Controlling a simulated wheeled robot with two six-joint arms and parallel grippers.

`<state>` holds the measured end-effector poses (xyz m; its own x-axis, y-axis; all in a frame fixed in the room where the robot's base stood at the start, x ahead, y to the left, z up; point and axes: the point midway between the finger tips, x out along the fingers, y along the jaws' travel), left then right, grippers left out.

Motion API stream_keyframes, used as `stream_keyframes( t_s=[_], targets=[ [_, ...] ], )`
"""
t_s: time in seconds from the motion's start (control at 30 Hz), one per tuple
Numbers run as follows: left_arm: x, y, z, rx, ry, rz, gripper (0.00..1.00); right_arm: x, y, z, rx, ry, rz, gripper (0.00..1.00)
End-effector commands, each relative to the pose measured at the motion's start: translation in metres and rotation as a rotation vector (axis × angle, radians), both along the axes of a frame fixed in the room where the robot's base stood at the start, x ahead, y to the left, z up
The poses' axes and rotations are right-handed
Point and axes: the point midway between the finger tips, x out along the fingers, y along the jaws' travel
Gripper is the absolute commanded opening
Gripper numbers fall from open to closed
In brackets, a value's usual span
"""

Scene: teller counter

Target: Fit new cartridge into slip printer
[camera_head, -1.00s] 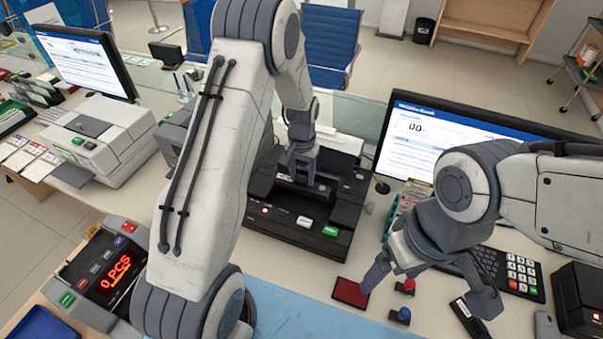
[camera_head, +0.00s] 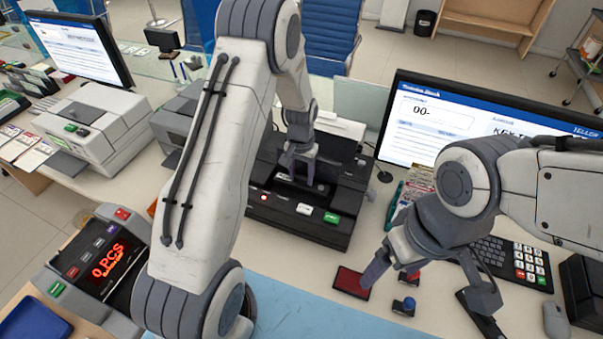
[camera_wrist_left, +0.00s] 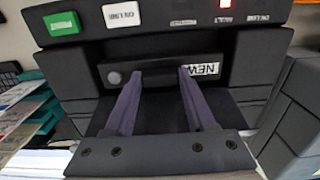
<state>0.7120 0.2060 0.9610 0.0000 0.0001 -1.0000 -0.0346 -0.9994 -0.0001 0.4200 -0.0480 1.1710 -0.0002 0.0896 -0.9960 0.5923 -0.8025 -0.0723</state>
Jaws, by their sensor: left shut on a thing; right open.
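The black slip printer (camera_head: 290,220) stands on the counter in the head view, with a green button and a lit red lamp on its front. My left gripper (camera_head: 298,172) reaches down into its open bay. In the left wrist view my left gripper (camera_wrist_left: 160,76) is shut on the new cartridge (camera_wrist_left: 160,98), a dark block with a white "NEW" label and a round knob. The cartridge lies in or just over the bay; its underside is hidden, so I cannot tell if it is seated. My right gripper (camera_head: 424,284) is open and empty above the counter's front.
A red ink pad (camera_head: 351,282) lies by a right finger, with a blue-knobbed stamp (camera_head: 405,306) close by. A monitor (camera_head: 440,125) and keypad (camera_head: 528,265) stand at right. A counting machine (camera_head: 100,262) is at left. A blue mat (camera_head: 310,315) lies in front, mostly bare.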

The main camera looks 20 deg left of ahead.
Motion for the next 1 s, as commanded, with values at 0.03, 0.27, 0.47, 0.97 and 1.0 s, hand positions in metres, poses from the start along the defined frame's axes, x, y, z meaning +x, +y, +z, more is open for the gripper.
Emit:
stream_keyframes(
  t_s=[0.03, 0.27, 0.47, 0.97, 1.0],
  targets=[
    [0.000, 0.000, -0.005, 0.000, 0.000, 0.000, 0.00, 0.000, 0.000, -0.004, 0.000, 0.000, 0.000, 0.85],
    [0.000, 0.000, -0.019, 0.000, 0.000, 0.000, 0.00, 0.000, 0.000, -0.014, 0.000, 0.000, 0.001, 0.85],
    [0.000, 0.000, -0.031, 0.000, -0.001, 0.000, 0.00, 0.000, 0.000, -0.022, 0.000, 0.000, 0.001, 0.85],
    [0.000, 0.000, -0.044, 0.000, -0.001, 0.000, 0.00, 0.000, 0.000, -0.030, 0.000, 0.000, 0.002, 0.85],
    [0.000, 0.000, -0.043, 0.000, -0.001, 0.000, 0.00, 0.000, 0.000, -0.030, 0.000, 0.000, 0.002, 0.85]
  ],
)
